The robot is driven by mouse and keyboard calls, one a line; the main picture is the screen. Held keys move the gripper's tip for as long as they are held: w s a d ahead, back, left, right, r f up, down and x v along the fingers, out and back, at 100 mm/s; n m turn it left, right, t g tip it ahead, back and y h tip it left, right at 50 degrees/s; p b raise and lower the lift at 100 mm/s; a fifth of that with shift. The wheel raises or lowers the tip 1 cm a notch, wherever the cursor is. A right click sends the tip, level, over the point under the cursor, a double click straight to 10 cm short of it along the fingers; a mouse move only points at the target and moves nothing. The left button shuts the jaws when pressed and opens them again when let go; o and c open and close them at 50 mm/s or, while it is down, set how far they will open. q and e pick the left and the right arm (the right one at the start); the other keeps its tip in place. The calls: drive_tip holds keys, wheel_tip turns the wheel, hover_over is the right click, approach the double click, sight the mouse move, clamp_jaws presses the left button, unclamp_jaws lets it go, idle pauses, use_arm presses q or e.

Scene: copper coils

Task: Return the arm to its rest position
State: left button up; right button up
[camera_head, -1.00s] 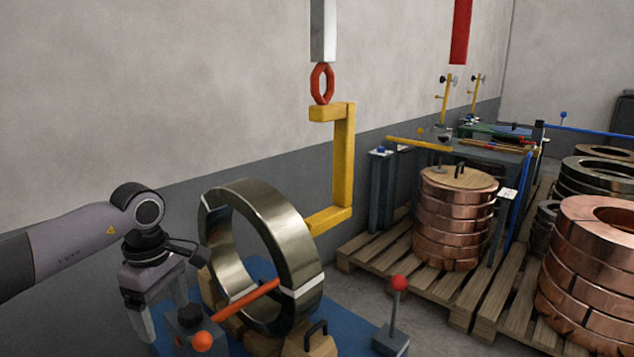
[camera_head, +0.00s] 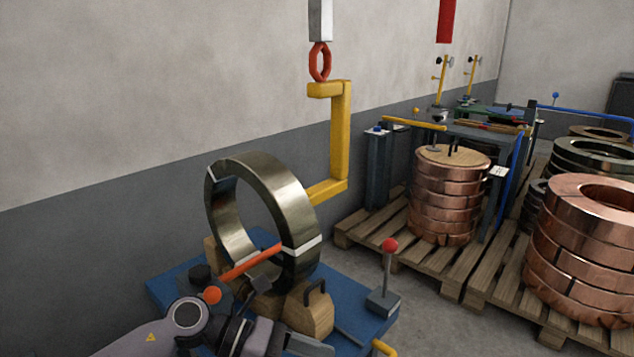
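My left arm comes in at the bottom left of the head view. Its grey gripper (camera_head: 304,345) is low at the bottom edge, in front of the blue stand (camera_head: 172,287), pointing to the right. A finger shows, but the frame cuts off part of the gripper, so I cannot tell whether it is open. My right gripper is not in view.
A yellow C-shaped hook (camera_head: 342,135) hangs by a red link (camera_head: 320,62), its lower arm reaching behind the coil. A red-knobbed lever (camera_head: 389,247) stands at the stand's right. Copper coils (camera_head: 443,195) sit on wooden pallets (camera_head: 400,250) to the right. Bare floor lies between.

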use_arm(q)
drive_tip(key=s+a+f+m+t+y, duration=0.1)
drive_tip(key=a+f+m+t+y, duration=0.4)
drive_tip(key=m+t, duration=0.75)
drive_tip(key=s+a+f+m+t+y, duration=0.1)
drive_tip(key=a+f+m+t+y, duration=0.4)
drive_tip(key=m, duration=1.4)
drive_tip(key=s+a+f+n+g+y, duration=0.2)
drive_tip(key=s+a+f+n+g, duration=0.3)
drive_tip(key=s+a+f+n, duration=0.4)
wheel_tip(320, 180, up, 13)
drive_tip(key=s+a+m+p, duration=0.1)
drive_tip(key=s+p, duration=0.1)
drive_tip(key=p, duration=1.4)
drive_tip(key=shift+f, duration=0.2)
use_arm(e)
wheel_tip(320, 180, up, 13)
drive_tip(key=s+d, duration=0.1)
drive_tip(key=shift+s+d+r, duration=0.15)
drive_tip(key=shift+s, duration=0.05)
use_arm(q)
drive_tip(key=shift+s, duration=0.1)
drive_tip(key=shift+c, duration=0.3)
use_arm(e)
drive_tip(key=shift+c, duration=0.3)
